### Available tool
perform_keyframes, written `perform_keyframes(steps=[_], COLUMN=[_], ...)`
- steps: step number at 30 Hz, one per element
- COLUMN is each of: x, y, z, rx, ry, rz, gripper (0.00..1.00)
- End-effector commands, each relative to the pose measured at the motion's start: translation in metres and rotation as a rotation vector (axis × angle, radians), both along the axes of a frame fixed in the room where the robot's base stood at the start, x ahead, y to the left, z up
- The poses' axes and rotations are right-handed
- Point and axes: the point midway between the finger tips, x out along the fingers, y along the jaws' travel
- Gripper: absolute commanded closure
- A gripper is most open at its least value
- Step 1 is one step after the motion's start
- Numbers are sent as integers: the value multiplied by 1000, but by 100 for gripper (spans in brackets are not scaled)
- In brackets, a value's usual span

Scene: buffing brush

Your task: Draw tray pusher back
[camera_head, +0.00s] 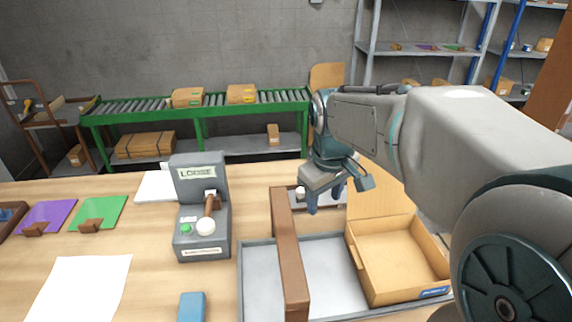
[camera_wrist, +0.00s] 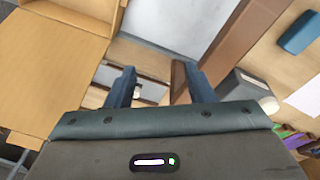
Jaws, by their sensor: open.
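A long brown bar (camera_head: 291,255), which looks like the tray pusher, lies across the left part of a grey tray (camera_head: 243,285). It also shows in the wrist view (camera_wrist: 238,42). Behind the tray is a low grey, brown-edged fixture (camera_head: 333,203) with a white knob (camera_head: 300,192). My gripper (camera_head: 327,200) is open over this fixture, right of the bar's far end. In the wrist view its two fingers (camera_wrist: 161,90) stand apart, with the knob and a brown piece showing between them. I cannot tell whether a finger touches anything.
An open cardboard box (camera_head: 395,262) stands in the tray's right part. A grey switch box (camera_head: 201,215) labelled LOOSE, a blue block (camera_head: 192,306) and white paper (camera_head: 82,290) are left of the tray. A green roller conveyor (camera_head: 205,105) is behind the table.

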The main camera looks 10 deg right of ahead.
Motion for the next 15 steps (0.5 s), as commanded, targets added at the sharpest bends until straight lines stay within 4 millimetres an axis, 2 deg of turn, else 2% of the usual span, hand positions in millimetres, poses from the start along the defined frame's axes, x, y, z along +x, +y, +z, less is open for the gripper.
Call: perform_keyframes(steps=[1,7,15], x=[24,102,197], y=[2,5,3], z=[0,2,-21], rx=[-13,-54,-73], ry=[17,72,135], rz=[74,380,778], gripper=[52,52,52])
